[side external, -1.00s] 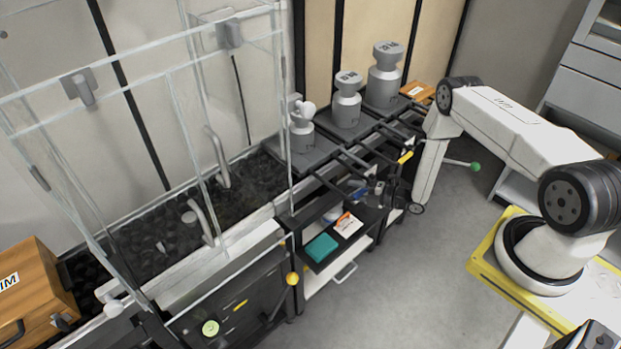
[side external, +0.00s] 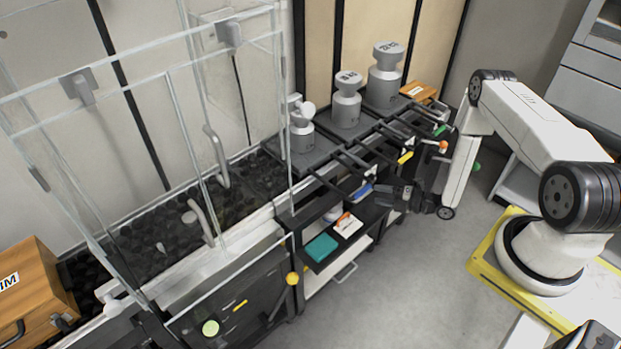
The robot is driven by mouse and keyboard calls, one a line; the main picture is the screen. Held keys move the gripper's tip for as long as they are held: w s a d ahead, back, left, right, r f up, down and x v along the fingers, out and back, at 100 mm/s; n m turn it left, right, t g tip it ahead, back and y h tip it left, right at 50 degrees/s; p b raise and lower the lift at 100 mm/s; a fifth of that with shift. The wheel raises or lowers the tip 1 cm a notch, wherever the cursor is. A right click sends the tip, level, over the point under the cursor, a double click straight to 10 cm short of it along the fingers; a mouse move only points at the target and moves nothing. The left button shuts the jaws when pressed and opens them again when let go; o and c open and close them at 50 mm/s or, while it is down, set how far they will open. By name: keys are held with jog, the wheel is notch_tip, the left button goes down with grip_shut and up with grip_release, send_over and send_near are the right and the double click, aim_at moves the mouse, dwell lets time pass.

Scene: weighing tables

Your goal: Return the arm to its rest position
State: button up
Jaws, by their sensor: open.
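My gripper (side external: 384,196) is in front of the weight rack, low beside its front edge, with its dark jaws pointing left. It looks empty, and it is apart from the weights. The three grey weights stand upright on the rack: a small one (side external: 301,132), a middle one (side external: 347,103) and a large one (side external: 385,78). The fine detail of the jaws is hard to make out against the dark shelf.
A glass enclosure (side external: 172,110) stands at the left over a dark bed. A shelf below the rack holds a teal cloth (side external: 321,247) and a white-and-orange item (side external: 347,224). A wooden case (side external: 33,290) is at lower left. The grey floor (side external: 400,300) in front is clear.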

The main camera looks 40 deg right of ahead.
dwell(0.4)
jog(key=shift+w+d+r+m+g+h, duration=0.15)
jog(key=shift+w+m+g+h, duration=0.1)
jog(key=shift+w+m, duration=0.15)
jog(key=shift+w+a+r+m+g+h, duration=0.1)
jog(key=shift+w+r+m+g+h, duration=0.05)
jog(key=shift+w+m+g, duration=0.2)
jog(key=a+r+m+g+h, duration=0.3)
jog(key=r+m+g, duration=0.1)
jog(key=r+m, duration=0.45)
jog(key=a+r+m+g+h, duration=0.3)
jog(key=r+m+g, duration=0.1)
jog(key=r+m, duration=0.4)
jog(key=s+a+r+m+g, duration=0.2)
jog(key=s+a+r+m, duration=0.1)
jog(key=s+a+r, duration=0.5)
notch_tip(320, 180, up, 4)
jog(key=shift+s+f+m+g+y, duration=0.3)
jog(key=shift+s+m+g, duration=0.1)
jog(key=shift+s, duration=0.8)
jog(key=shift+a, duration=0.1)
